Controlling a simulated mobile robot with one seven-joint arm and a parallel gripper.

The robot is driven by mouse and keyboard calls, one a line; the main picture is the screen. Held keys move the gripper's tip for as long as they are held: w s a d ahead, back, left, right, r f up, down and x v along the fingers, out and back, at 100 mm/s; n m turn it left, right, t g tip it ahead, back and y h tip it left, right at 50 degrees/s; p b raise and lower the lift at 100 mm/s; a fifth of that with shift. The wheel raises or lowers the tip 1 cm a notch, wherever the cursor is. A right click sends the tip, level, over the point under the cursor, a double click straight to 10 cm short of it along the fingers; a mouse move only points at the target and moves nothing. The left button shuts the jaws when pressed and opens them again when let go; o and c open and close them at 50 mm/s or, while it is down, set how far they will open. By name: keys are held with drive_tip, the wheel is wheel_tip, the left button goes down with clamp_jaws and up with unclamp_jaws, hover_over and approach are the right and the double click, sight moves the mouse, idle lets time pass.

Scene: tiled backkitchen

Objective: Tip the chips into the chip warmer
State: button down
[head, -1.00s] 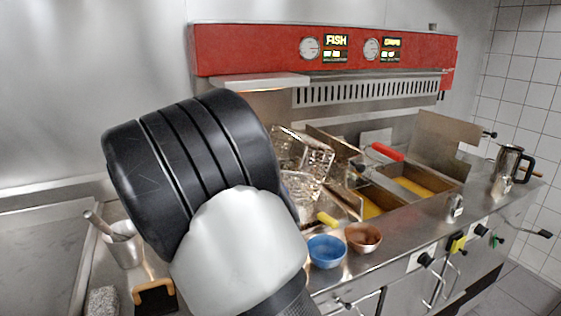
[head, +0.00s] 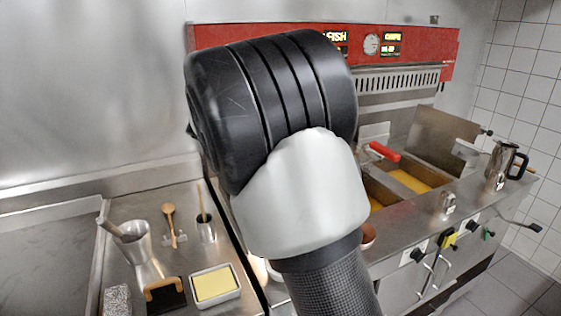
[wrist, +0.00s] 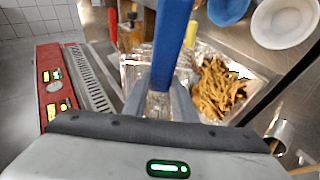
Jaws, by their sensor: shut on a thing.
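In the wrist view my gripper (wrist: 165,105) is shut on a blue handle (wrist: 172,45), which runs up out of the picture. Golden chips (wrist: 218,90) lie in a shiny metal container to the right of the fingers. Shiny mesh-like metal (wrist: 135,68) shows to the left of the handle. I cannot tell whether the chips are in a held basket or in the chip warmer. In the head view my arm's end hides the fingers, the handle and the chips.
The fryer's red panel (head: 425,55) stands at the back, with oil wells (head: 408,180) below. A red handle (head: 384,151) rests there. A metal jug (head: 503,165) stands right. A yellow-filled tub (head: 215,285), wooden spoon (head: 170,220) and metal cup (head: 130,240) occupy the left counter.

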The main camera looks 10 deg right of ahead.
drive_tip(key=w+d+r+g+y+p, duration=0.1)
drive_tip(key=d+r+y+p, duration=0.3)
drive_tip(key=d+r+p, duration=0.1)
drive_tip(key=shift+w+d+m+p, duration=0.15)
drive_tip(key=shift+d+m+p, duration=0.3)
drive_tip(key=shift+p, duration=0.7)
drive_tip(key=w+d+g+y, duration=0.1)
drive_tip(key=d+y, duration=0.4)
drive_tip(key=d, duration=0.3)
drive_tip(key=shift+w+r+m, duration=0.2)
drive_tip(key=shift+r+m, duration=0.05)
drive_tip(key=shift+m, duration=0.1)
drive_tip(key=shift+a+f, duration=0.1)
